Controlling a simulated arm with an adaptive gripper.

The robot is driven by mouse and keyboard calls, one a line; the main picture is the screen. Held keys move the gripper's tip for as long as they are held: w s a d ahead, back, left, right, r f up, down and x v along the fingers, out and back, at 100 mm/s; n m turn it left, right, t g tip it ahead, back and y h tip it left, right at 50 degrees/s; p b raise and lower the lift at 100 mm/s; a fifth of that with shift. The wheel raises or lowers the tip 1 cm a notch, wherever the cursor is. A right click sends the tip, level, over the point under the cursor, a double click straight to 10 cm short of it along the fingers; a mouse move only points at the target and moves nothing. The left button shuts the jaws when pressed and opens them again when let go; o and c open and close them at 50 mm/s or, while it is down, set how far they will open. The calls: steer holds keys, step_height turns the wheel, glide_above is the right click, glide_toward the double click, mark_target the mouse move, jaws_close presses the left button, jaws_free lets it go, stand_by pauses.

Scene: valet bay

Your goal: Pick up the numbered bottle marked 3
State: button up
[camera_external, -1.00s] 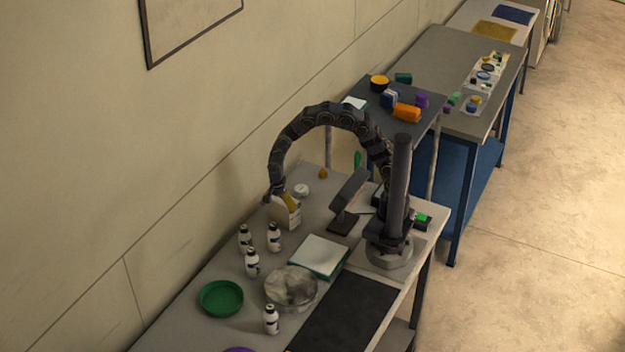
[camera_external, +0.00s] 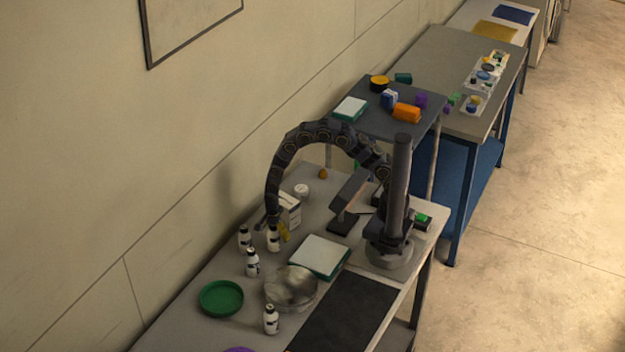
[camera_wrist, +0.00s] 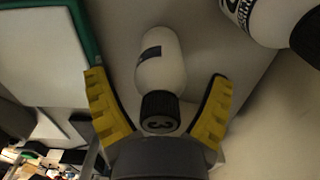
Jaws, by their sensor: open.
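The bottle marked 3 (camera_wrist: 161,68) is white with a black cap, and the 3 shows on the cap in the wrist view. It stands between the two yellow fingers of my gripper (camera_wrist: 158,108), with a gap on each side. In the external view the gripper (camera_external: 280,233) is low over the table, at this bottle (camera_external: 273,240), partly covering it. The gripper is open and holds nothing. Another white bottle (camera_wrist: 262,18) with a black cap is at the upper right of the wrist view; its number is not readable.
Two more bottles (camera_external: 252,262) (camera_external: 244,238) stand just left of the gripper, and another (camera_external: 271,320) stands nearer the front. A white box (camera_external: 289,209) stands behind.

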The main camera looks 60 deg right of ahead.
steer(key=c, duration=1.2)
steer(key=shift+r, duration=0.1)
steer(key=shift+r, duration=0.55)
steer(key=s+d+r, duration=0.2)
steer(key=s+r, duration=0.2)
steer(key=s+d+r, duration=0.1)
steer(key=s+r, duration=0.3)
steer(key=s+d+r, duration=0.2)
steer(key=s+r, duration=0.1)
steer(key=s, duration=0.1)
steer(key=shift+s+d+r, duration=0.3)
steer(key=shift+s+r, duration=0.1)
